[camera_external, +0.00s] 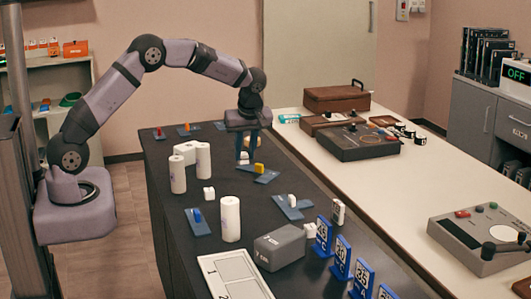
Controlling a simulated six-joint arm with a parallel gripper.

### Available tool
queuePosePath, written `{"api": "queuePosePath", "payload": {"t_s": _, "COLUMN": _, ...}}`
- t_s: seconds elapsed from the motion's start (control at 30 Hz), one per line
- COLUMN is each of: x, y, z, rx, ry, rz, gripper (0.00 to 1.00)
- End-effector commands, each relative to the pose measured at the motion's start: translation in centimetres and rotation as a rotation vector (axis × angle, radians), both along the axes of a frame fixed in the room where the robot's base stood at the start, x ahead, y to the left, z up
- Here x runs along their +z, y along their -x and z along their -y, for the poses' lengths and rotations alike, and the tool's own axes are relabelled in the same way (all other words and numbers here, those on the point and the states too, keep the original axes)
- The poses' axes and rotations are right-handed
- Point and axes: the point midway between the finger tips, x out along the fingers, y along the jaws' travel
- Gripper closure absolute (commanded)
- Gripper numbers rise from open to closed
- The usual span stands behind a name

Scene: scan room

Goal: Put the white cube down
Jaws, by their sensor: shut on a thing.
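My gripper (246,150) points straight down over the dark table, with blue fingers. It is shut on a small white cube (244,157), which shows between and below the fingertips. The cube is close to the table top; I cannot tell whether it touches it. A second small white block (209,193) rests on the table nearer the camera, apart from my gripper.
White cylinders (178,175) (230,219) stand upright on the dark table (170,215). A blue plate with a yellow piece (259,169) lies just right of my gripper. A grey box (280,246), a numbered white board (235,276) and blue number stands (342,257) are nearer the camera.

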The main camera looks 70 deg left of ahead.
Motion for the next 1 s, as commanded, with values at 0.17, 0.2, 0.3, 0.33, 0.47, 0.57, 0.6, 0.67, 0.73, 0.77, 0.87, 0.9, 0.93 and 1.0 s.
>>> {"api": "queuePosePath", "payload": {"t_s": 0.17, "x": 0.0, "y": 0.7, "z": -0.6, "rx": 0.036, "ry": 0.000, "rz": 0.000, "gripper": 0.99}}
{"api": "queuePosePath", "payload": {"t_s": 0.2, "x": -0.1, "y": 0.8, "z": -0.6, "rx": 0.036, "ry": 0.000, "rz": -0.001, "gripper": 0.99}}
{"api": "queuePosePath", "payload": {"t_s": 0.3, "x": -0.7, "y": 0.8, "z": -0.6, "rx": 0.036, "ry": 0.000, "rz": -0.003, "gripper": 0.99}}
{"api": "queuePosePath", "payload": {"t_s": 0.33, "x": -1.0, "y": 0.8, "z": -0.6, "rx": 0.036, "ry": 0.000, "rz": -0.003, "gripper": 0.99}}
{"api": "queuePosePath", "payload": {"t_s": 0.47, "x": -2.9, "y": 0.8, "z": -0.5, "rx": 0.034, "ry": 0.002, "rz": -0.004, "gripper": 0.99}}
{"api": "queuePosePath", "payload": {"t_s": 0.57, "x": -4.4, "y": 0.8, "z": -0.6, "rx": 0.033, "ry": 0.001, "rz": -0.005, "gripper": 0.99}}
{"api": "queuePosePath", "payload": {"t_s": 0.6, "x": -5.0, "y": 0.8, "z": -0.5, "rx": 0.034, "ry": 0.001, "rz": -0.004, "gripper": 0.99}}
{"api": "queuePosePath", "payload": {"t_s": 0.67, "x": -5.5, "y": 0.7, "z": -0.5, "rx": 0.033, "ry": 0.001, "rz": -0.002, "gripper": 0.99}}
{"api": "queuePosePath", "payload": {"t_s": 0.73, "x": -6.0, "y": 0.7, "z": -0.6, "rx": 0.033, "ry": 0.001, "rz": -0.001, "gripper": 0.99}}
{"api": "queuePosePath", "payload": {"t_s": 0.77, "x": -6.1, "y": 0.7, "z": -0.5, "rx": 0.034, "ry": 0.000, "rz": 0.000, "gripper": 0.99}}
{"api": "queuePosePath", "payload": {"t_s": 0.87, "x": -6.3, "y": 0.6, "z": -0.6, "rx": 0.033, "ry": 0.000, "rz": 0.001, "gripper": 0.99}}
{"api": "queuePosePath", "payload": {"t_s": 0.9, "x": -6.3, "y": 0.6, "z": -0.6, "rx": 0.033, "ry": 0.000, "rz": 0.001, "gripper": 0.99}}
{"api": "queuePosePath", "payload": {"t_s": 0.93, "x": -6.4, "y": 0.7, "z": -0.6, "rx": 0.033, "ry": 0.000, "rz": 0.001, "gripper": 0.99}}
{"api": "queuePosePath", "payload": {"t_s": 1.0, "x": -6.7, "y": 0.7, "z": -0.6, "rx": 0.034, "ry": 0.000, "rz": -0.001, "gripper": 0.99}}
